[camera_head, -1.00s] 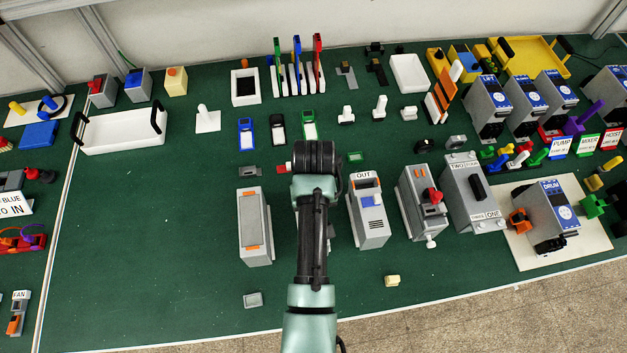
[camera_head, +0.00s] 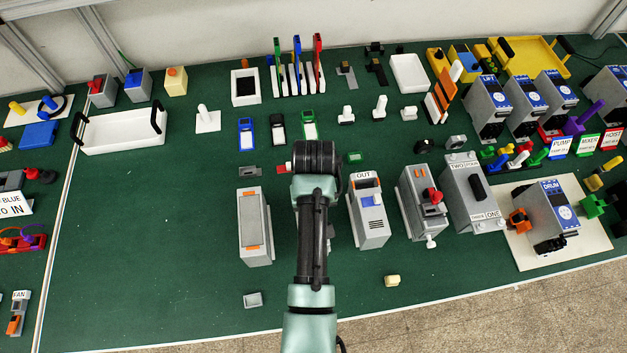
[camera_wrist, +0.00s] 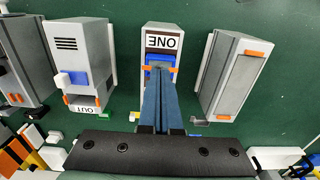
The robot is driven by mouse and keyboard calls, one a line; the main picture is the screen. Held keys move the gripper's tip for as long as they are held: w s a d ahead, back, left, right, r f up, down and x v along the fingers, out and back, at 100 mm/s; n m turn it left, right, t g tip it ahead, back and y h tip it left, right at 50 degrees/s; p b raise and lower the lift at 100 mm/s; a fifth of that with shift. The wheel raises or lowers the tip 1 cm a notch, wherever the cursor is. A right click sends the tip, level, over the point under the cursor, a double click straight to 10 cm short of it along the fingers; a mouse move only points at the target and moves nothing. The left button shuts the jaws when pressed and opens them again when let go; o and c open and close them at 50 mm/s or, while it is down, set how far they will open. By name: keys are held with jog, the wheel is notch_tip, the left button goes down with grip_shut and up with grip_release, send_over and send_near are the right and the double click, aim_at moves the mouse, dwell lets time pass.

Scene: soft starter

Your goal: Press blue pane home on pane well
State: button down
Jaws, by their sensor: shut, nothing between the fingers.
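The blue pane (camera_wrist: 149,72) shows in the wrist view at the label end of the grey unit marked ONE (camera_wrist: 161,42), in line with its pane well. My gripper (camera_wrist: 160,64) is shut and empty, its two long fingers together and pointing at the pane. The fingertips overlap the pane and hide much of it and the well. I cannot tell whether they touch it or whether the pane is fully seated. In the head view my gripper and arm cover this unit.
The grey OUT unit (camera_head: 369,218) stands to the right in the head view, and a grey unit with orange strips (camera_head: 254,228) to the left. Small framed panels and coloured upright panels stand behind. The green bench is clear at the left front.

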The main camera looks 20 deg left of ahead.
jog(key=shift+f+b, duration=0.5)
jog(key=shift+f, duration=0.4)
jog(key=shift+r, duration=0.1)
dwell(0.5)
notch_tip(320, 180, up, 7)
jog(key=p, duration=0.7)
jog(key=shift+p, duration=0.3)
